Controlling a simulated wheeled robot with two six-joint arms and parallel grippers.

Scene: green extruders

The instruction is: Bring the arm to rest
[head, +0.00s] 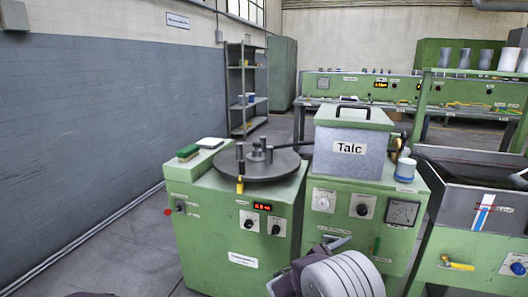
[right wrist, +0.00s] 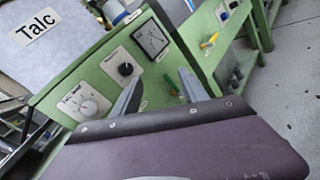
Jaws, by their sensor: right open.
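My right gripper (head: 325,246) is low in the middle of the head view, in front of the green machine front below the Talc box. In the right wrist view its two grey fingers (right wrist: 160,90) are apart with nothing between them. A dial panel lies behind them there. My left gripper is not in view.
The grey Talc box (head: 352,144) stands on a green cabinet (head: 335,201). To its left is a cabinet with a dark round plate (head: 262,171), a green brush (head: 187,152) and a red display. A grey trough (head: 480,180) is at right. Floor shows at lower left.

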